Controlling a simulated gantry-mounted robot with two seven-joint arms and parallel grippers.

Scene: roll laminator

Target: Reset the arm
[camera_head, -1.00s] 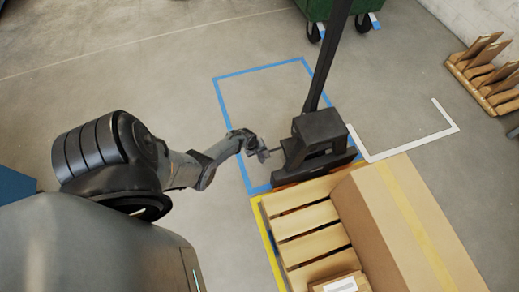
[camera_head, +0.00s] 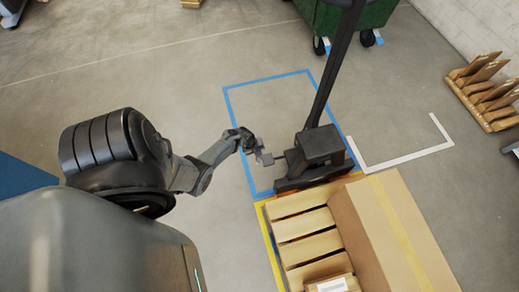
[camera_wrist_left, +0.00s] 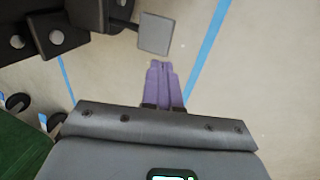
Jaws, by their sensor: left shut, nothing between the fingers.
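My left gripper (camera_head: 264,158) is shut and empty. It is just left of the dark pallet jack (camera_head: 318,146), close to a small pedal-like plate on the jack's side. In the left wrist view, the purple fingers (camera_wrist_left: 161,68) are together and point at the square grey plate (camera_wrist_left: 155,34). A small gap of floor shows between the fingertips and the plate in that view. My left arm is bent out over the floor. My right gripper is not in view.
A wooden pallet (camera_head: 308,237) with a large cardboard box (camera_head: 385,235) stands at the lower right. The jack's tall handle (camera_head: 333,75) rises toward a green bin (camera_head: 375,14). A wooden rack (camera_head: 487,92) is at the right. The blue-taped floor area (camera_head: 268,105) is mostly clear.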

